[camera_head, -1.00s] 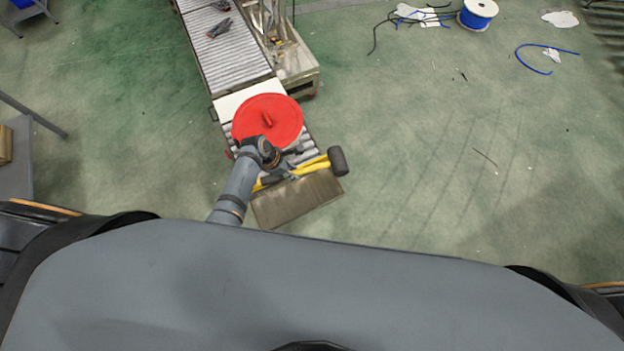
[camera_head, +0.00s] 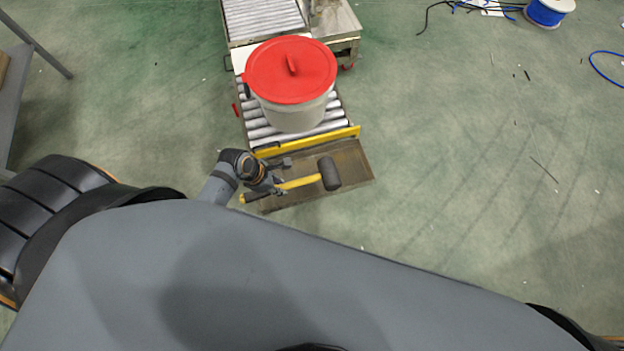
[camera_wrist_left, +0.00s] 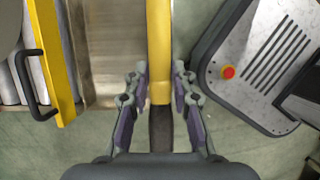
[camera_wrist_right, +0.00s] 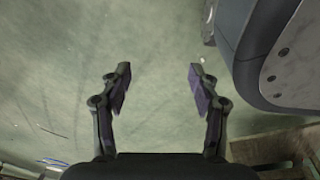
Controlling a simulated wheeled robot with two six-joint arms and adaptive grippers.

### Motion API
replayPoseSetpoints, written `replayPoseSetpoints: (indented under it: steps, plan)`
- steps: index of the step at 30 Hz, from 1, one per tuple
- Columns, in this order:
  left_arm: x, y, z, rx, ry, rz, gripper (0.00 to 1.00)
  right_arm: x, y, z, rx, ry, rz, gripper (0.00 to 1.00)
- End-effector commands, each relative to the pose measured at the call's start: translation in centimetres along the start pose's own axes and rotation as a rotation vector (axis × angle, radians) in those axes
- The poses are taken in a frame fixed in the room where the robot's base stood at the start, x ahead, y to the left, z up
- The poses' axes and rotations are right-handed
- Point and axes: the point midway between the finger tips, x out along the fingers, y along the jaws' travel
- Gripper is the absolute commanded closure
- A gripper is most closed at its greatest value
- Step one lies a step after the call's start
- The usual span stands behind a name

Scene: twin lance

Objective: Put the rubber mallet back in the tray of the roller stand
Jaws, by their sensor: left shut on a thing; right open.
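The rubber mallet, with a black head (camera_head: 329,173) and a yellow handle (camera_head: 300,183), shows over the tray in the head view. My left gripper (camera_head: 278,184) is shut on its handle near the dark grip end. In the left wrist view the handle (camera_wrist_left: 159,45) runs between the fingers (camera_wrist_left: 160,80). The brown tray (camera_head: 352,160) is at the near end of the roller stand (camera_head: 258,128). I cannot tell the gap between mallet and tray. My right gripper (camera_wrist_right: 160,70) is open and empty above the floor in the right wrist view.
A pale bucket (camera_head: 293,116) with a red lid (camera_head: 290,72) stands on the rollers. A yellow bar (camera_head: 325,139) crosses between rollers and tray. A blue cable spool (camera_head: 548,12) is far right. The floor right of the stand is largely clear.

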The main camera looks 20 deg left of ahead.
Motion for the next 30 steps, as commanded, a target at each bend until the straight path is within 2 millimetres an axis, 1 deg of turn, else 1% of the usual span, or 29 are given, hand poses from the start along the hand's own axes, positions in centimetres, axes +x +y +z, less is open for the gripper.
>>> replayPoseSetpoints:
  steps: [2,4,10,12,13,15,19,21,24,27,30]
  plan:
    - [0.3,0.3,0.5,-0.001,-0.005,0.002,1.00,0.0,0.0,-0.3,0.000,0.003,0.000,0.38]
    - [1.4,0.9,1.3,-0.003,-0.007,0.002,1.00,0.2,0.0,-1.1,0.000,0.007,0.000,0.38]
    - [5.5,3.6,5.0,-0.001,-0.009,0.001,1.00,0.0,-0.2,-4.4,0.000,0.020,-0.001,0.38]
    - [6.8,4.5,6.2,0.000,-0.008,0.002,1.00,-1.2,-0.6,-6.1,0.002,0.022,-0.008,0.38]
    - [7.3,4.7,6.5,-0.001,-0.006,0.000,1.00,-1.8,-0.7,-6.7,0.002,0.021,-0.011,0.38]
    - [8.7,5.1,6.7,0.000,-0.003,0.000,1.00,-3.2,-1.1,-7.9,0.003,0.017,-0.019,0.38]
    - [10.9,5.9,7.3,0.000,-0.004,0.000,1.00,-6.0,-1.7,-9.8,0.003,0.010,-0.034,0.38]
    - [11.8,6.2,7.6,0.001,-0.002,0.000,1.00,-7.5,-2.0,-10.4,0.003,0.006,-0.041,0.38]
    - [12.5,6.5,7.9,0.001,-0.002,0.001,1.00,-9.1,-2.3,-11.0,0.002,0.003,-0.048,0.38]
    - [12.7,6.7,8.0,0.001,-0.003,0.001,1.00,-9.8,-2.4,-11.2,0.001,-0.001,-0.051,0.38]
    - [12.7,6.7,8.0,0.000,-0.002,0.001,1.00,-10.0,-2.4,-11.2,0.001,-0.002,-0.051,0.38]
